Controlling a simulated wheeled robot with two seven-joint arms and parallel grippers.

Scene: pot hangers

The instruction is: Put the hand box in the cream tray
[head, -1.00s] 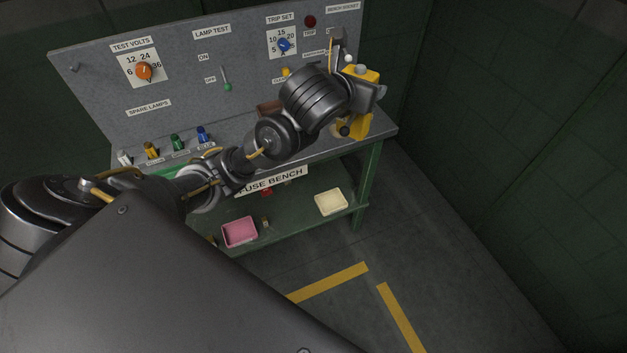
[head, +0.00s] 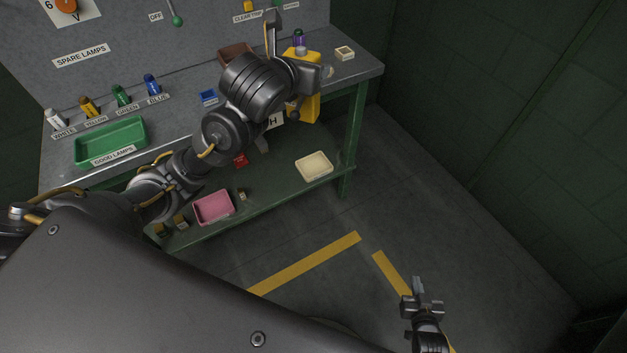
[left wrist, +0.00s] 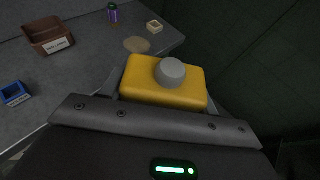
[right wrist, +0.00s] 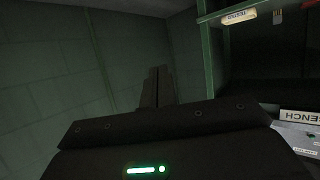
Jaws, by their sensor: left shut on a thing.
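The hand box is a yellow box (head: 303,107) with a grey round knob on top. My left gripper (head: 306,72) is shut on it and holds it near the bench's front right part. In the left wrist view the box (left wrist: 164,92) fills the space between the fingers, its knob towards the camera. The cream tray (head: 314,166) lies on the green lower shelf, towards its right end, below the box in the head view; it looks empty. My right gripper (head: 419,287) is empty and looks shut, over the floor at lower right, away from the bench.
The grey bench top holds a green tray (head: 110,143), a blue tray (head: 208,97), a brown bin (head: 237,52) and a small cream box (head: 345,53). A pink tray (head: 213,208) is on the lower shelf (head: 275,185). A bench leg (head: 354,140) stands right of the cream tray.

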